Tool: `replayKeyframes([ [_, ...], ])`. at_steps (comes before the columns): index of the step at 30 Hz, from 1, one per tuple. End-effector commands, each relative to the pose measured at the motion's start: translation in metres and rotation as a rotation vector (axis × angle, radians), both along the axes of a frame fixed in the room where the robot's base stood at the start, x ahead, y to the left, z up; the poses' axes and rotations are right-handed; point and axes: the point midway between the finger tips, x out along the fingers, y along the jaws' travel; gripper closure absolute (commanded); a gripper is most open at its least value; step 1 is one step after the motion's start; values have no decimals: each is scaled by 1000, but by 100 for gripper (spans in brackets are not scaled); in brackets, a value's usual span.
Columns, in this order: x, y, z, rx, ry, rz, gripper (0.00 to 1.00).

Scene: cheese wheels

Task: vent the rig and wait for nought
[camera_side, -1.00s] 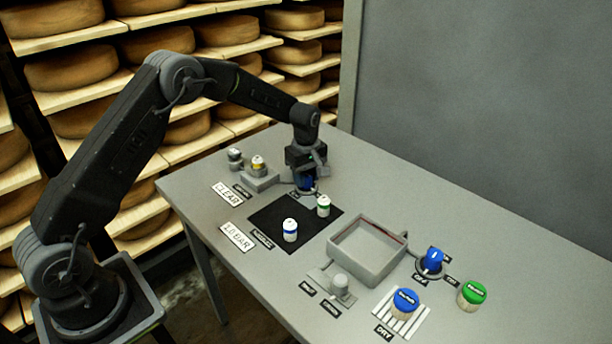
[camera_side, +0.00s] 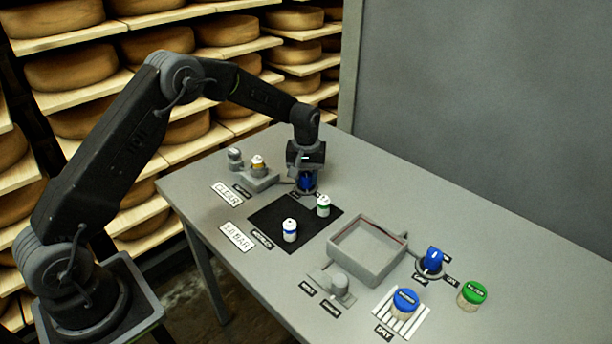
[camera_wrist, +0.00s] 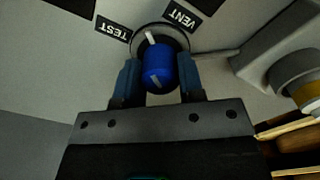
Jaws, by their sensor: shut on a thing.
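A blue knob (camera_wrist: 158,66) with white marks sits on a round grey base between a TEST label (camera_wrist: 112,28) and a VENT label (camera_wrist: 182,17). My gripper (camera_wrist: 160,78) has one finger on each side of the knob and is shut on it. In the side view my gripper (camera_side: 306,188) is low over the back of the table, hiding most of the blue knob (camera_side: 308,181). I cannot tell which label the knob's mark points to. A white card reading 1.0 BAR (camera_side: 237,237) and one reading CLEAR (camera_side: 227,194) lie at the table's left edge.
A black mat (camera_side: 268,222) holds blue-banded (camera_side: 290,230) and green-banded (camera_side: 323,205) jars. A grey tray (camera_side: 372,270), another blue knob (camera_side: 432,261), a blue-lidded jar (camera_side: 405,302) and a green-lidded jar (camera_side: 473,294) stand nearer. The table's right side (camera_side: 500,230) is clear.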

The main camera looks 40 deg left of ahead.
Motion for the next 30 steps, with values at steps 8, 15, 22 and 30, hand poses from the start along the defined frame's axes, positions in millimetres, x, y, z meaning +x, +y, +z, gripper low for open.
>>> replayKeyframes([
  [8,0,0,1,1,-1,-262,88],
  [15,0,0,1,1,-1,-488,88],
  [22,0,-1,1,1,-1,-679,88],
  [30,0,-1,1,1,-1,-835,88],
])
